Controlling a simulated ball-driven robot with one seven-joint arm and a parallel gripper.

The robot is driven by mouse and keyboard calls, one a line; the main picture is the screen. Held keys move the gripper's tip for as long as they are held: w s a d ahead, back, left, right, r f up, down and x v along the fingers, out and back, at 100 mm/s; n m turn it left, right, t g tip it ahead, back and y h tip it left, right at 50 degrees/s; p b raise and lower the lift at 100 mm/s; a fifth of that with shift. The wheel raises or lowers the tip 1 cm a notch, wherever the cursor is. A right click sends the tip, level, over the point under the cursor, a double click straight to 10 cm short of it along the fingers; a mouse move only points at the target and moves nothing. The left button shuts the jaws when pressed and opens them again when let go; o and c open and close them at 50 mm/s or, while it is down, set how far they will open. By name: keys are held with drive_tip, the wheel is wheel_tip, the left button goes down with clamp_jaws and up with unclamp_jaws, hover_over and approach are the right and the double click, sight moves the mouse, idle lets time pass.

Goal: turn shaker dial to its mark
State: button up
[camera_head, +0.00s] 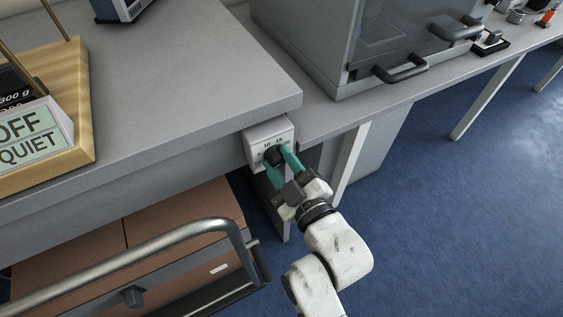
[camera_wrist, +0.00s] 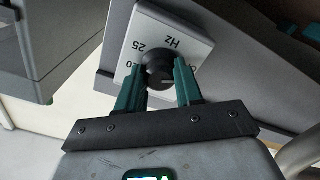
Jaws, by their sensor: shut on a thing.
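The shaker dial is a dark round knob (camera_wrist: 160,72) on a pale square panel (camera_head: 265,134) fixed to the front edge of the grey table. The panel bears numbers and "Hz", which appear upside down in the wrist view. My gripper (camera_wrist: 160,88), with green fingers, is shut on the dial, one finger on each side. The head view also shows my gripper (camera_head: 276,158) at the knob. The fingers and knob hide part of the scale. I cannot tell where the dial's pointer or its mark is.
The grey tabletop (camera_head: 190,75) extends left of the panel, with a wooden tray (camera_head: 85,120) holding a sign. A metal-framed cart (camera_head: 180,235) stands below. A grey cabinet with black handles (camera_head: 345,45) stands at the upper right. Blue floor (camera_head: 450,210) is open at the right.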

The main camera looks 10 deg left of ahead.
drive_tip(key=shift+f, duration=0.15)
drive_tip(key=o, duration=1)
drive_tip(key=shift+o, duration=0.2)
drive_tip(key=v, duration=1.1)
drive_tip(key=shift+p, duration=0.35)
drive_tip(key=shift+w, duration=0.15)
